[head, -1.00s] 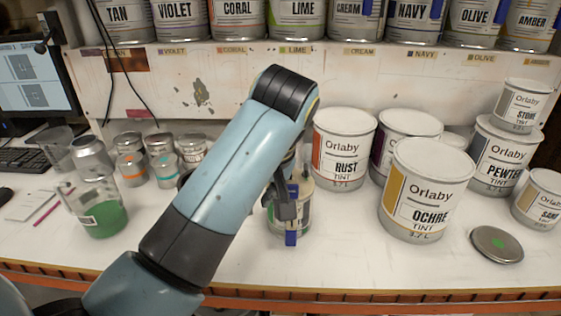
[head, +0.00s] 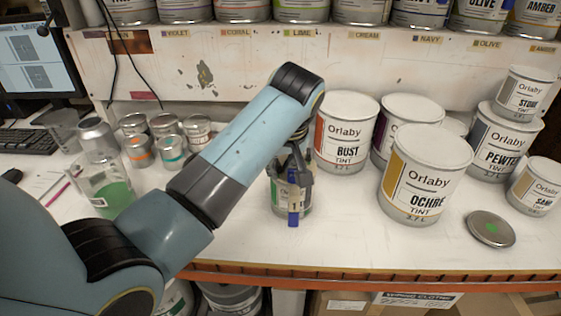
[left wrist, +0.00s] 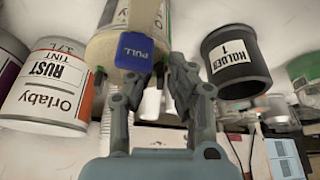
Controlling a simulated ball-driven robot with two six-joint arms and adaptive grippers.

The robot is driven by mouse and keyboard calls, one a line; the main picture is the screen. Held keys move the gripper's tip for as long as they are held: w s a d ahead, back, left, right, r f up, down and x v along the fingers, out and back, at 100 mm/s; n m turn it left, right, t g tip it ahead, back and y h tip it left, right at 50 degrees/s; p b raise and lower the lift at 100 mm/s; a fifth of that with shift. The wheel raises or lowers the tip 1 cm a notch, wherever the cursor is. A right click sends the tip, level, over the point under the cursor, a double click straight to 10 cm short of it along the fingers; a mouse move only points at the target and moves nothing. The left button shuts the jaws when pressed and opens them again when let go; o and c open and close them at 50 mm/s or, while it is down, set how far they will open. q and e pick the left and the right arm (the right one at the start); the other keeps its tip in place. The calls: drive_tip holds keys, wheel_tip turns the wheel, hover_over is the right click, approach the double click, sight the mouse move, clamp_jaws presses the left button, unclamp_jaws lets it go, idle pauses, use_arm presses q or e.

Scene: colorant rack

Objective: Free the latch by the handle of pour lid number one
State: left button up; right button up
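A small can (head: 276,197) with a greenish label stands on the bench, and a blue latch tab (head: 293,213) hangs on its near side beside a small tag that seems to read 1. The left wrist view shows the tab marked PULL (left wrist: 134,48) against the pale can (left wrist: 103,48). My left gripper (head: 294,182) is open and empty at the can's near side. In the left wrist view its fingertips (left wrist: 155,78) are apart, just short of the tab; contact is unclear. The pour lid's top and handle are mostly hidden by my arm. My right gripper is not in view.
A black cup marked HOLDER 1 (left wrist: 236,66) stands close by. The RUST tin (head: 345,132) is right of the can, with the OCHRE tin (head: 425,180) and a loose lid (head: 490,229) further right. A beaker (head: 103,185) stands left. The bench front is clear.

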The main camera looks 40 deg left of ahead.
use_arm(q)
clamp_jaws()
drive_tip(key=shift+w+n+g, duration=0.1)
drive_tip(key=shift+n+g, duration=0.2)
drive_tip(key=shift+n, duration=0.4)
drive_tip(key=shift+y, duration=0.3)
unclamp_jaws()
drive_tip(key=shift+d, duration=0.1)
drive_tip(key=v, duration=0.7)
drive_tip(key=shift+r, duration=0.2)
